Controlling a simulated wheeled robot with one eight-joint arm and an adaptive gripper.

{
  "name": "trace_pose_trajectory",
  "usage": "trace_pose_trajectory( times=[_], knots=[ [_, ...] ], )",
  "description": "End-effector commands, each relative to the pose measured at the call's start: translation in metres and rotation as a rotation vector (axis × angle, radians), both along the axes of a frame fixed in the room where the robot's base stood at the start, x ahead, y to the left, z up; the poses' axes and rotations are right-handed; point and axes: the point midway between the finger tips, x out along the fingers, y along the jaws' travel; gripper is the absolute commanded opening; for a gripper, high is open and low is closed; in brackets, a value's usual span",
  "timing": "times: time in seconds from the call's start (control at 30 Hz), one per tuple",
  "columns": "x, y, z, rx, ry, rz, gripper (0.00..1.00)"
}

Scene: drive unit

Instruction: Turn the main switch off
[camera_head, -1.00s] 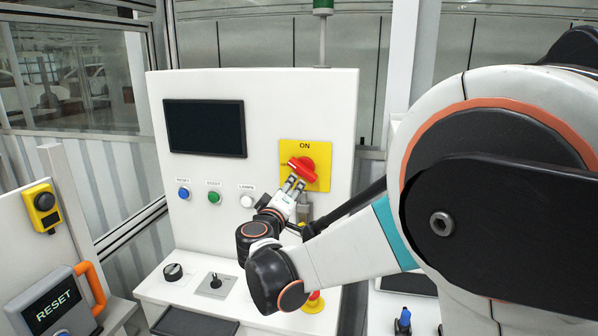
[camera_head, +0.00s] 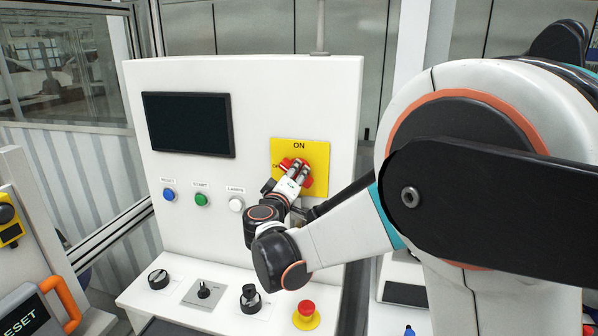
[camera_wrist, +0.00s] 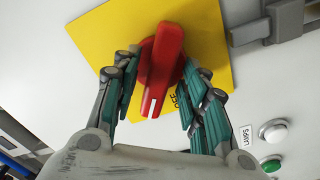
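The main switch is a red rotary handle (camera_wrist: 160,65) on a yellow square plate (camera_head: 317,152) marked ON at the top. An OFF label shows beside the handle in the wrist view, which also shows a white line on the handle's near end. My gripper (camera_head: 295,170) is at the handle. In the wrist view my gripper (camera_wrist: 160,80) has one finger on each side of the handle, with yellow showing between the fingers and its near end. Contact at the fingertips is not clear.
The panel carries a dark screen (camera_head: 188,124) and blue (camera_head: 169,195), green (camera_head: 202,199) and white (camera_head: 236,204) buttons. Below, the ledge holds black knobs (camera_head: 250,298) and a red emergency button (camera_head: 307,309). A grey latch (camera_wrist: 265,25) sits close to the plate.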

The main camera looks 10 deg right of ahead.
Motion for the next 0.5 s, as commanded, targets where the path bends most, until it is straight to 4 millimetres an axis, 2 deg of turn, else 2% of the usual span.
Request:
trace_pose_trajectory(
  times=[0.27,0.43,0.5],
  knots=[
    [0.0002,0.0004,-0.0002,0.000,0.000,0.000,0.40],
    [0.0002,0.0003,-0.0001,0.000,0.000,0.000,0.01],
    [0.0002,0.0002,-0.0002,0.000,0.000,0.000,0.00]
  ],
)
